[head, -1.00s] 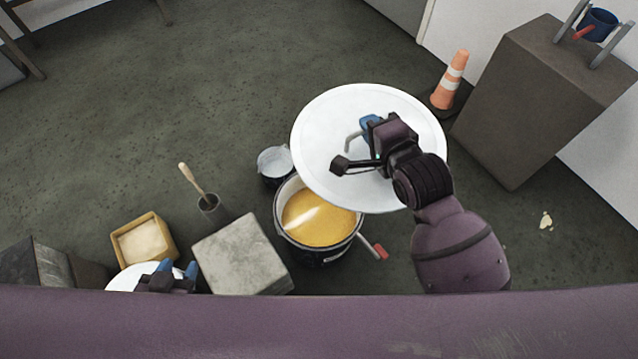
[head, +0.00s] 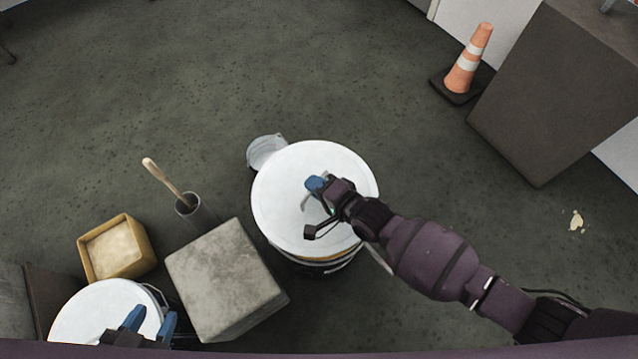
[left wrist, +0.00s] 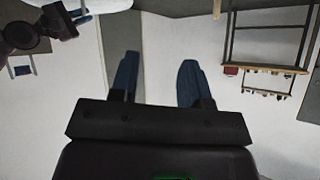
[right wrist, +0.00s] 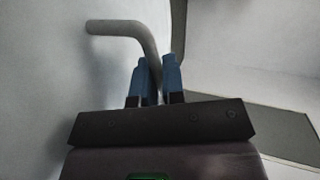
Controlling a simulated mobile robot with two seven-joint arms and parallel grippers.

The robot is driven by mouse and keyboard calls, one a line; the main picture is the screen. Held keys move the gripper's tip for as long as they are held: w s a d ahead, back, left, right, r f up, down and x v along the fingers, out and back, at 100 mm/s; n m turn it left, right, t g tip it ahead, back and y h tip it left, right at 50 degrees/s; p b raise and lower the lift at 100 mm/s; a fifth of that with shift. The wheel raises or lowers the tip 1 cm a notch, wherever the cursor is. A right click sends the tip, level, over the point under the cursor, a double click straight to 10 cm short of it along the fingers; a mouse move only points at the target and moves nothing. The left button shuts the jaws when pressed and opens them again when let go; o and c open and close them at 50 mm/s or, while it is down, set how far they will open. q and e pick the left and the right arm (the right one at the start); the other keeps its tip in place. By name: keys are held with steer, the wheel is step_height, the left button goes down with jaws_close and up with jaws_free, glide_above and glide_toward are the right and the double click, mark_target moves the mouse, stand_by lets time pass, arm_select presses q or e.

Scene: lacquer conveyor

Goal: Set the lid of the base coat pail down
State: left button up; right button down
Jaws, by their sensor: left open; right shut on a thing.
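The large round white lid (head: 285,215) covers most of the base coat pail (head: 318,268) in the head view. Only the pail's dark side and a strip of yellow show below the lid's front edge; I cannot tell whether lid and rim touch. My right gripper (head: 314,187) is shut on the lid's grey bar handle, which also shows between the blue fingers in the right wrist view (right wrist: 125,28). My left gripper (head: 150,319) is open and empty, above another white round top (head: 85,312). Its parted fingers show in the left wrist view (left wrist: 160,80).
A grey block (head: 220,275) stands left of the pail, with a brush in a dark holder (head: 192,210) and a yellow box (head: 115,250) beyond. A small pail (head: 266,150) is just behind the lid. A cone (head: 468,65) and dark plinth (head: 550,90) stand right. Floor behind is clear.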

steer(key=f, duration=0.3)
steer(key=w+f+b, duration=0.1)
steer(key=shift+d+f, duration=0.15)
steer(key=shift+d, duration=0.25)
arm_select(q)
steer(key=t+b, duration=0.1)
steer(key=b, duration=0.1)
steer(key=t+b, duration=0.1)
steer(key=b, duration=0.1)
steer(key=shift+w+a+f+n, duration=0.1)
steer(key=shift+a+f+n, duration=0.2)
steer(key=shift+a, duration=0.1)
arm_select(e)
step_height(320, 180, down, 6)
steer(key=shift+f, duration=0.25)
arm_select(q)
steer(key=shift+r, duration=0.1)
arm_select(e)
steer(key=shift+f, duration=0.5)
steer(key=c, duration=1.1)
jaws_free()
steer(key=shift+f, duration=0.1)
